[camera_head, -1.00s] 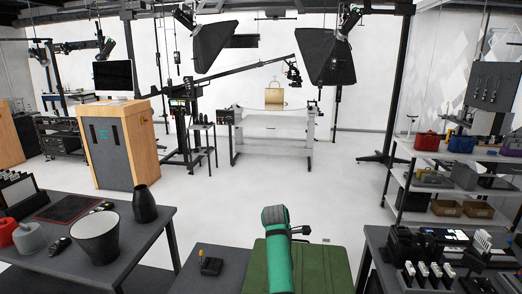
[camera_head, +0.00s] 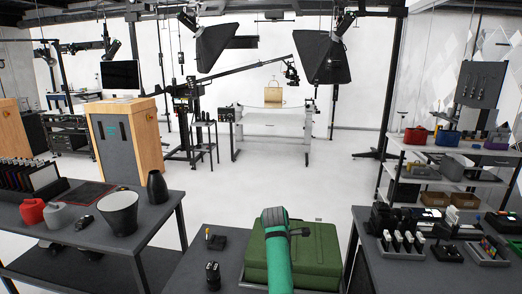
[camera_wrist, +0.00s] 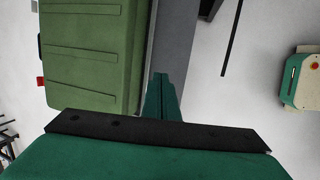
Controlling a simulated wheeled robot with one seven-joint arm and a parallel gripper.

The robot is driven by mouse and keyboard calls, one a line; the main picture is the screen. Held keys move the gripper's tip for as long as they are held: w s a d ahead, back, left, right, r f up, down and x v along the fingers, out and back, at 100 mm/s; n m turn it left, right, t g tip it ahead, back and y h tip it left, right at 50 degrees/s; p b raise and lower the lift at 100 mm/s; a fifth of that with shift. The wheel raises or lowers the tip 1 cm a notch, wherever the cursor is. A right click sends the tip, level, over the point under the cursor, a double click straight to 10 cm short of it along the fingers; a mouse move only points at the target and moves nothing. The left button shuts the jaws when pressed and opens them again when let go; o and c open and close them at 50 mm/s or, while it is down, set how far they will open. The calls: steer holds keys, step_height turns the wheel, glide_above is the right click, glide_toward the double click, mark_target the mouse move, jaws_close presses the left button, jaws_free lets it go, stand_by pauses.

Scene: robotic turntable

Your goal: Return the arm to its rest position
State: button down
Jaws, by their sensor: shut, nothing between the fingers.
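My teal arm (camera_head: 277,250) rises from the bottom of the head view, in front of the green case. My gripper (camera_wrist: 160,78) shows in the wrist view as narrow teal fingers, shut with nothing between them. It appears above or beside the edge of a grey table (camera_wrist: 175,40), to the right of the green case in that view. I cannot clearly make out the fingertips in the head view.
The green case (camera_head: 318,255) lies on the grey table, also in the wrist view (camera_wrist: 90,50). A small black device (camera_head: 213,275) lies left of it. A side table (camera_head: 160,205) with a lampshade-like cone (camera_head: 120,212) stands left. Another dark table (camera_head: 400,268) stands right. Open floor lies beyond.

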steer(key=s+a+f+m+t, duration=0.1)
steer(key=s+a+f, duration=0.1)
steer(key=f, duration=0.5)
steer(key=s+a+f+m+t+y, duration=0.1)
steer(key=s+a+f, duration=0.1)
steer(key=f, duration=0.4)
steer(key=s+a+f, duration=0.3)
steer(key=f, duration=0.4)
steer(key=s+a+f+m+t+y, duration=0.1)
steer(key=s+a+f+m+t, duration=0.15)
steer(key=s+f, duration=0.45)
steer(key=s+a+f+m+t+y, duration=0.1)
steer(key=s+a+f+m+t, duration=0.2)
steer(key=s, duration=0.8)
steer(key=s+r+m+t, duration=0.1)
steer(key=s+r+m, duration=0.15)
steer(key=s, duration=0.85)
steer(key=s+r+m+t, duration=0.1)
steer(key=s+r+m, duration=0.15)
steer(key=s, duration=0.75)
steer(key=s+d+r+m+t, duration=0.1)
steer(key=s+r, duration=0.6)
steer(key=r, duration=0.3)
steer(key=s+d+r+m+t, duration=0.1)
steer(key=s+r+m+t, duration=0.1)
steer(key=s+r, duration=0.6)
step_height(320, 180, up, 3)
steer(key=shift+d+f, duration=0.15)
steer(key=shift+d, duration=0.15)
